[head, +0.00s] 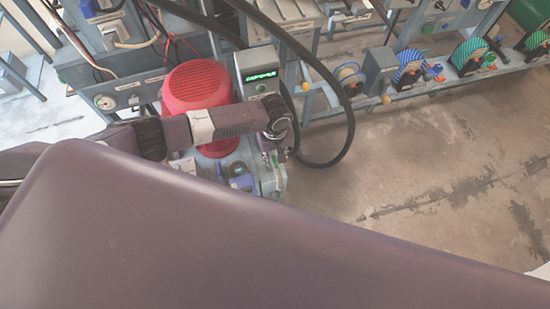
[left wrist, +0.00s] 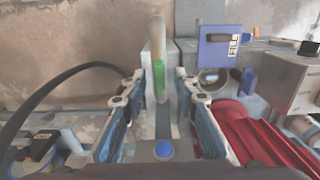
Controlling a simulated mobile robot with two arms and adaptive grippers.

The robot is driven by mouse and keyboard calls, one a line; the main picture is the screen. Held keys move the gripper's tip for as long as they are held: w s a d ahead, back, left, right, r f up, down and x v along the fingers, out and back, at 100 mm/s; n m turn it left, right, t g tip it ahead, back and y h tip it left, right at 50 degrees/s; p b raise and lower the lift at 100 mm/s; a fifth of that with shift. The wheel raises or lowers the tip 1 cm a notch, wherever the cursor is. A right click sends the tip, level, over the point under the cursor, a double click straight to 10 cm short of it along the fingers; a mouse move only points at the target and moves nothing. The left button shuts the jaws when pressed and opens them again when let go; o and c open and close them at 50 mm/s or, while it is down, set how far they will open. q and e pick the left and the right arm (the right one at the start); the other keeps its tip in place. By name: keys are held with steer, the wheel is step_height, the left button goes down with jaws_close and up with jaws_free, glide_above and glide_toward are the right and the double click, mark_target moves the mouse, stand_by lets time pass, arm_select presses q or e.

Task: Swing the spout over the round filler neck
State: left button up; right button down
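My left gripper (head: 277,125) is in front of the bench unit in the head view, beside a red ribbed dome (head: 197,93). In the left wrist view its two fingers (left wrist: 160,78) stand apart. Between them is an upright pale bar with a green section (left wrist: 159,72), which may be the spout; neither finger clearly touches it. A round grey opening (left wrist: 211,77), possibly the filler neck, shows below a blue tag, right of the fingers. Which way the spout points is unclear. My right gripper is not in view.
A thick black hose (head: 349,120) loops close to the left gripper. A box with a green lit display (head: 261,76) stands behind it. Coloured reels (head: 410,67) line a low rack; the floor (head: 430,150) is clear.

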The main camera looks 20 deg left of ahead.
arm_select(q)
steer(key=shift+f, duration=0.3)
jaws_close()
stand_by(0.3)
